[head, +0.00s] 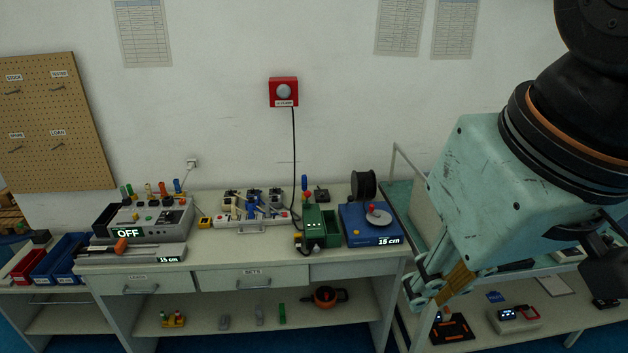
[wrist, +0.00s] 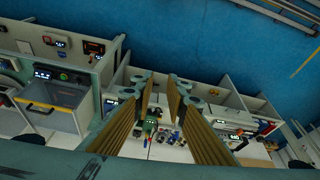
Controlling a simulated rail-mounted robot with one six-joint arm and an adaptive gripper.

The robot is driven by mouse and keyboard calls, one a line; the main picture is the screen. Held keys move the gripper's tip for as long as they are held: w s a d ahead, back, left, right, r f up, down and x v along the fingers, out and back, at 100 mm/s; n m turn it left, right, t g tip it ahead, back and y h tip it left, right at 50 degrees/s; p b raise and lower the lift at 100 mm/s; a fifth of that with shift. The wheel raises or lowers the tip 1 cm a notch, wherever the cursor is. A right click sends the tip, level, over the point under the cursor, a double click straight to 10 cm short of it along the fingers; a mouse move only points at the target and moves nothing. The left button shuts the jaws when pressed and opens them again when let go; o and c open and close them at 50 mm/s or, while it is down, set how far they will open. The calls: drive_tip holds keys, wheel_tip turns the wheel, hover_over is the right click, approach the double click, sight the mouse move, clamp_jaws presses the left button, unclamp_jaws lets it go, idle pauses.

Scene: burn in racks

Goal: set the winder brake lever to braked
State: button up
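A blue box (head: 371,226) with a grey disc, a red knob (head: 370,211) and a "15 cm" display sits at the right end of the bench; it looks like the winder. A black spool (head: 363,185) stands behind it. A green device (head: 318,229) with a blue-handled upright lever (head: 304,184) stands just left of it. I cannot tell which part is the brake lever, or its setting. My gripper (head: 428,290) hangs in front of the bench's right end, apart from the box. In the wrist view my gripper (wrist: 160,90) is open and empty, its fingers spread.
A grey unit (head: 146,221) showing "OFF" and a power strip (head: 250,217) occupy the bench's left and middle. A red alarm (head: 284,92) is on the wall, its cable hanging to the bench. A second rack (head: 470,337) stands right, partly behind my arm. Bins (head: 48,262) are far left.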

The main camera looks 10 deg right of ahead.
drive_tip(key=shift+w+r, duration=0.25)
drive_tip(key=shift+w, duration=0.05)
clamp_jaws()
drive_tip(key=w+d+r+g+p, duration=0.1)
drive_tip(key=w+r, duration=0.4)
drive_tip(key=w, duration=0.6)
drive_tip(key=w+d+r+p, duration=0.1)
drive_tip(key=w+r, duration=0.4)
drive_tip(key=w, duration=0.6)
drive_tip(key=w+d+n+g+h+p, duration=0.2)
drive_tip(key=w+d+p, duration=0.1)
drive_tip(key=w, duration=2.2)
drive_tip(key=w+d+f+p, duration=0.1)
drive_tip(key=w+f, duration=0.6)
drive_tip(key=w, duration=0.4)
drive_tip(key=w+d+f+p, duration=0.1)
drive_tip(key=w+d+f, duration=0.1)
drive_tip(key=w+f, duration=0.75)
drive_tip(key=w+d+f+g+h+p, duration=0.1)
drive_tip(key=w+d+f+g+p, duration=0.1)
drive_tip(key=w+f, duration=1)
drive_tip(key=shift+w+f+n+h, duration=0.3)
drive_tip(key=shift+w+f+n, duration=0.1)
drive_tip(key=shift+f, duration=1.3)
